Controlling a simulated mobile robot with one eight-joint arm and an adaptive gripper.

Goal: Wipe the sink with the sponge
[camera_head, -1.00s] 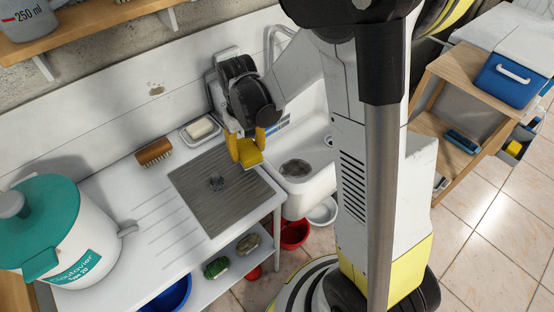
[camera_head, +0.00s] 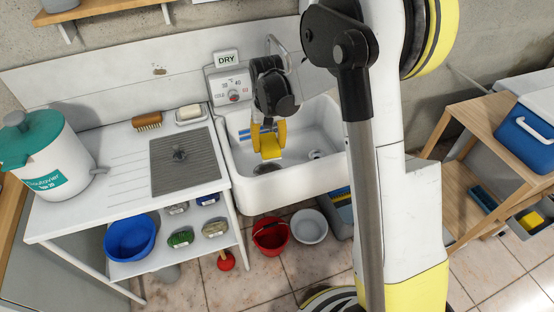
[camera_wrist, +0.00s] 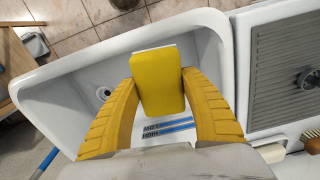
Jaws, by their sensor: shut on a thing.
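The white sink (camera_head: 303,190) sits right of the drainer counter, with a drain hole toward its right side and a dark stain on its floor at the front left. My gripper (camera_head: 268,144) is over the sink basin, its yellow fingers shut on the yellow sponge (camera_head: 268,150). In the wrist view the sponge (camera_wrist: 158,82) is held between the two fingers (camera_wrist: 158,95), above the basin. The sink's rim (camera_wrist: 30,92) and the blue "LOW" and "HIGH" marks on its wall show there too. Whether the sponge touches the sink I cannot tell.
A grey ribbed mat (camera_head: 184,165) with a dark knob lies on the counter left of the sink. A brush (camera_head: 147,121) and a soap dish (camera_head: 190,114) stand behind it. A dial panel (camera_head: 232,90) is behind the sink. Buckets, including a red one (camera_head: 272,236), stand below.

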